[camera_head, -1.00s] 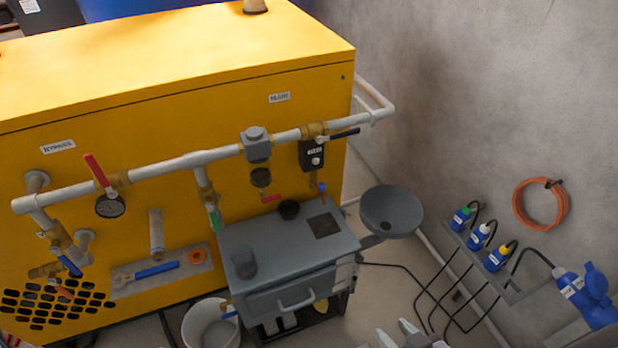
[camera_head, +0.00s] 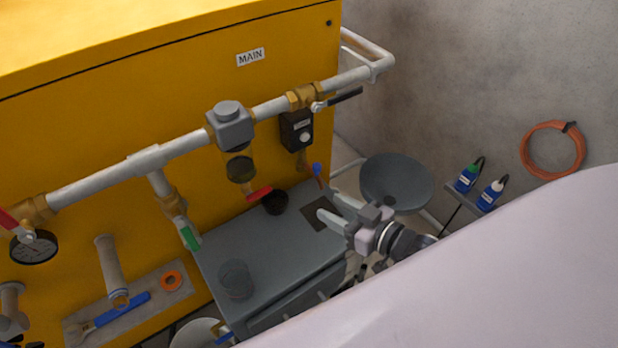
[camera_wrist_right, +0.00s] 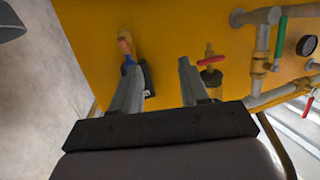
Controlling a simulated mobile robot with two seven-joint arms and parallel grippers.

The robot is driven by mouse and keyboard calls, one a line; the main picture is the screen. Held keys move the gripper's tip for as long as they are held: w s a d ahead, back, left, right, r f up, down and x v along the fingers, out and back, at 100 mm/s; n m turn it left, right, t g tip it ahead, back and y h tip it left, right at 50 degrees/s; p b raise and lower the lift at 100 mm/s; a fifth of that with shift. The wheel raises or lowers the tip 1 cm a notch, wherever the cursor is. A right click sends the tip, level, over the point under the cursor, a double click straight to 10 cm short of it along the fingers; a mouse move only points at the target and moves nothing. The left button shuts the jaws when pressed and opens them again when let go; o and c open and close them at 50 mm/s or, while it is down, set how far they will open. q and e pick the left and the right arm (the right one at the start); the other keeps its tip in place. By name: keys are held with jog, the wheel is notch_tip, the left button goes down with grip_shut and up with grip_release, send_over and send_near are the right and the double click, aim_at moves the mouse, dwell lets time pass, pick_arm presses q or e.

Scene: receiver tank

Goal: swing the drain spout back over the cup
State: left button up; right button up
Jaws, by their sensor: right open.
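The drain spout, a small brass piece with a blue part (camera_head: 318,171), hangs under the black box at the right end of the pipe. A small dark cup (camera_head: 276,203) stands on the grey cabinet top, left of the spout's lower end. My right gripper (camera_head: 333,207) is open and empty above the cabinet top, its tips close below the spout in the picture. In the right wrist view, which is upside down, the spout (camera_wrist_right: 125,45) shows just past the left finger's tip; I cannot tell whether they touch. My left gripper is not in view.
A filter bowl (camera_head: 240,168) with a red lever (camera_head: 259,194) hangs left of the spout. A grey round dish (camera_head: 397,182) stands to the right. My pale arm covers the lower right.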

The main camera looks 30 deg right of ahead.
aim_at(317, 165)
jog(key=w+y+b, duration=0.1)
jog(key=w+b, duration=0.1)
jog(key=w, duration=0.2)
jog(key=w+d+n+y+b, duration=0.1)
jog(key=w+b, duration=0.2)
jog(key=w+n+t+y+b, duration=0.1)
jog(key=w+b, duration=0.2)
jog(key=w, duration=0.1)
jog(key=shift+w+d+r, duration=0.3)
jog(key=shift+d+r, duration=0.05)
jog(key=shift+r, duration=0.05)
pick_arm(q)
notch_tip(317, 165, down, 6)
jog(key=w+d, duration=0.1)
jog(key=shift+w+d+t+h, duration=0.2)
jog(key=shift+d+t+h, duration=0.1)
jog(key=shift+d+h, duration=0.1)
pick_arm(e)
jog(key=shift+w+a, duration=0.1)
jog(key=shift+w, duration=0.1)
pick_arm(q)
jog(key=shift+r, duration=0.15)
pick_arm(e)
grip_shut()
